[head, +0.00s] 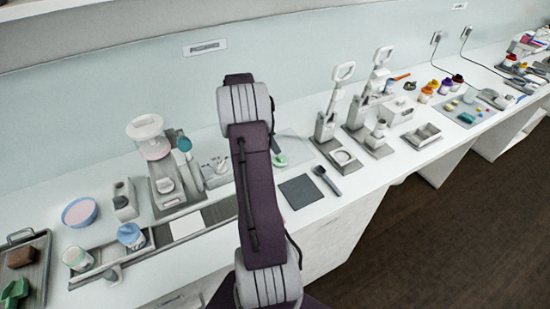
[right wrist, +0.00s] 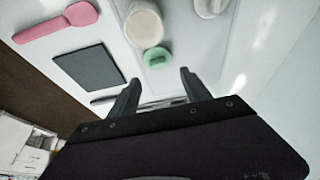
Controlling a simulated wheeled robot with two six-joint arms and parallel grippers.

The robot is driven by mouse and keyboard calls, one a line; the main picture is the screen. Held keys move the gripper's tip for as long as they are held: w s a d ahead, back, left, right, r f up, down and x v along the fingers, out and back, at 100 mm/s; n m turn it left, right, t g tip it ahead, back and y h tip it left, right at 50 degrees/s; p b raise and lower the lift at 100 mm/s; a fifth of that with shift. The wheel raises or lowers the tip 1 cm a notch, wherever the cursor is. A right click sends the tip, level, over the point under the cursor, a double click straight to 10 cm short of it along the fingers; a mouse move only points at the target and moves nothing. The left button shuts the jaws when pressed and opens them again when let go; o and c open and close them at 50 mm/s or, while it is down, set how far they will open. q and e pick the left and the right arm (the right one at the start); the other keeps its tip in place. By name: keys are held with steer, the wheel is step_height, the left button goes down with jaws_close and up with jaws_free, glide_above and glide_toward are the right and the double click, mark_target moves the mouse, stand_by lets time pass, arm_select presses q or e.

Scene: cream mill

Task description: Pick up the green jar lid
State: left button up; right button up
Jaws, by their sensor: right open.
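The green jar lid (right wrist: 157,61) lies on the white counter in the right wrist view, beside the foot of a cream jar (right wrist: 144,25). Its round top faces the camera. In the head view a small green piece that looks like the same lid (head: 280,160) shows just right of my arm. My right gripper (right wrist: 158,79) is open and empty, with its two fingertips on either side of the lid's line and a little short of it. My arm hides the gripper in the head view. My left gripper is in neither view.
In the head view, a grey press stand (head: 338,155) stands right of the lid and a grinder (head: 165,180) left of my arm. The counter's front edge is close.

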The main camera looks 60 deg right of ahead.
mark_target(280, 156)
steer(key=x, duration=0.2)
steer(key=shift+s+d+f, duration=0.1)
steer(key=shift+s+f, duration=0.1)
steer(key=shift+s, duration=0.1)
steer(key=shift+w+d+f, duration=0.1)
steer(key=shift+w+f, duration=0.15)
steer(key=shift+w, duration=0.05)
steer(key=shift+w+f+p, duration=0.1)
steer(key=shift+f+p, duration=0.15)
steer(key=shift+p, duration=0.05)
steer(key=f, duration=0.1)
steer(key=s+f, duration=0.1)
steer(key=s+d+f+p, duration=0.1)
steer(key=shift+f, duration=0.25)
steer(key=shift+d+f, duration=0.15)
steer(key=shift+f, duration=0.2)
steer(key=shift+w, duration=0.15)
steer(key=c, duration=0.4)
jaws_close()
